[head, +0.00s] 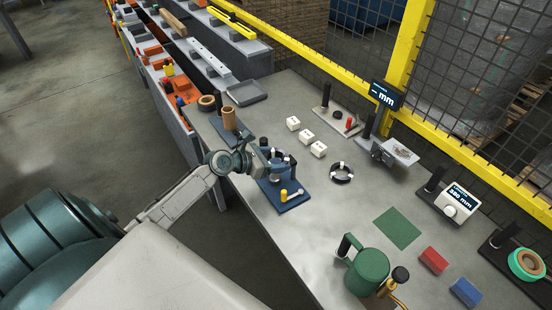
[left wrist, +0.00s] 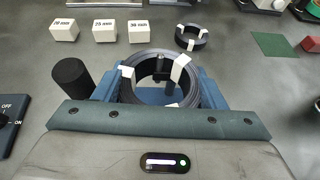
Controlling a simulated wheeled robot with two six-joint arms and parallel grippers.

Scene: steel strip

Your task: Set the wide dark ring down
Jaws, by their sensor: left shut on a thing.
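My left gripper (head: 268,160) is shut on the wide dark ring (left wrist: 128,88), a coil with white tape bands. It holds the ring over or at the blue fixture (head: 290,201); I cannot tell whether the ring touches it. In the head view the ring is largely hidden among the gripper and the fixture's posts. My right gripper is not in view.
Another dark taped ring (head: 341,173) lies flat on the table. A black cylinder (left wrist: 73,77) is left of the held ring. A green mat (head: 397,229) and a green can (head: 367,272) are to the right. Bare table lies between.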

